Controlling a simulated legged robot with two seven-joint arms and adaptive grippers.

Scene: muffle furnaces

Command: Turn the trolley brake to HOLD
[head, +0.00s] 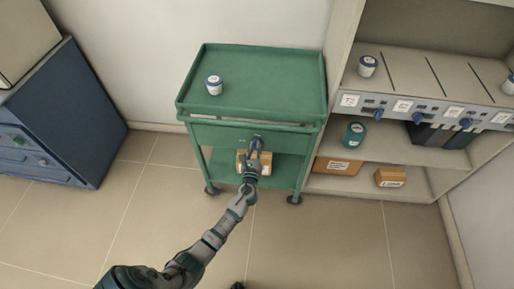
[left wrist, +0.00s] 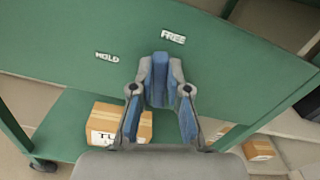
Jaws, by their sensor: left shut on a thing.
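The green trolley (head: 285,75) stands against the wall, and its front panel (left wrist: 60,30) fills much of the left wrist view. That panel carries a HOLD label (left wrist: 107,57) on the left and a FREE label (left wrist: 173,38) higher on the right. My left gripper (head: 255,148) is at the panel. In the left wrist view its fingers (left wrist: 160,85) are shut on the blue brake handle (left wrist: 160,72), whose upper end is just below and left of FREE. The fingers hide much of the handle. My right gripper is not in view.
A white jar (head: 214,85) stands on the trolley top. A cardboard box (left wrist: 105,118) lies on its lower shelf. A blue cabinet (head: 55,120) is at left; a shelf unit (head: 400,155) with jars, boxes and blue knobs adjoins at right. Floor in front is clear.

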